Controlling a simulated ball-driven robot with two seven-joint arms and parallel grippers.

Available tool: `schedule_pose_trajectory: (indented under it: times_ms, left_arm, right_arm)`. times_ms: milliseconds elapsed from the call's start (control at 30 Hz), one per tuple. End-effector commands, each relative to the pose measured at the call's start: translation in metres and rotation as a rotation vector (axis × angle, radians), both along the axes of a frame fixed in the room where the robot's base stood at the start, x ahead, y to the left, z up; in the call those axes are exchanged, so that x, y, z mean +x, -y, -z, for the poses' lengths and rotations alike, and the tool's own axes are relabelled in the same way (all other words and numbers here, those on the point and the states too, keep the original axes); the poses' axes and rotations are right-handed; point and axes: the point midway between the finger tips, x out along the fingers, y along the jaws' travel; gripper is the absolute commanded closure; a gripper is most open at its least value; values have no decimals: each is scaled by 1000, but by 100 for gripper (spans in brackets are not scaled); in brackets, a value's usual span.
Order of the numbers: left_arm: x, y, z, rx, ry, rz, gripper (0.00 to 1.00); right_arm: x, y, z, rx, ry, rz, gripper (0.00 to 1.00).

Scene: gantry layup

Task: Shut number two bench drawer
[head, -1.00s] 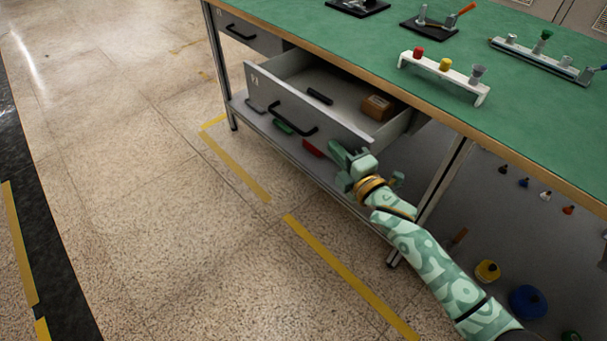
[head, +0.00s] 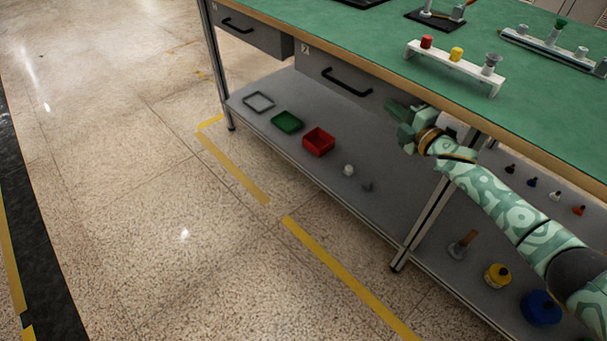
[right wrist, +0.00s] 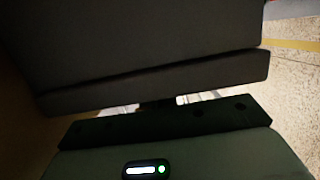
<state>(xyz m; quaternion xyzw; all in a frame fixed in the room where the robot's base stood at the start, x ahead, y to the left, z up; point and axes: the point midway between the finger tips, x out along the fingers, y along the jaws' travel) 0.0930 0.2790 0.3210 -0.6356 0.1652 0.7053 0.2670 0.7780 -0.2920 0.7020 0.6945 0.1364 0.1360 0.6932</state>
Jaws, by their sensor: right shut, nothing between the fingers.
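The number two bench drawer (head: 345,82) has a grey front with a black bar handle (head: 346,83) and a "2" label. It sits under the green bench top, its front close beneath the top's edge, and no open interior shows. My right gripper (head: 397,118) is shut and empty, at the right end of that drawer front. In the right wrist view a dark panel (right wrist: 140,45) fills the upper part, just ahead of my gripper; whether they touch is unclear. My left gripper is not in view.
The number one drawer (head: 252,33) is shut at left. The lower shelf (head: 320,175) holds a green tray (head: 287,122), a red bin (head: 318,142) and small parts. A bench leg (head: 428,215) stands below my right arm. The floor in front is clear.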

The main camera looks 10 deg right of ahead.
Motion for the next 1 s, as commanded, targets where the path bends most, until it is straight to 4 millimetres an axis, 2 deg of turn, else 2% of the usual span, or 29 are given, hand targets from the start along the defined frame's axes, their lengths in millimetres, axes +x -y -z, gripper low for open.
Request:
schedule_pose_trajectory:
  times_ms: [200,567,767,1000]
  left_arm:
    - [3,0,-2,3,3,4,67]
    - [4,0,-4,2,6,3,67]
    - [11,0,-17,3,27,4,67]
    - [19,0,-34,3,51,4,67]
  right_arm:
    - [3,6,-2,-3,1,8,100]
    - [1,4,-5,-3,4,12,100]
    - [-18,-23,-8,1,5,7,100]
    - [-52,-71,-7,2,3,5,100]
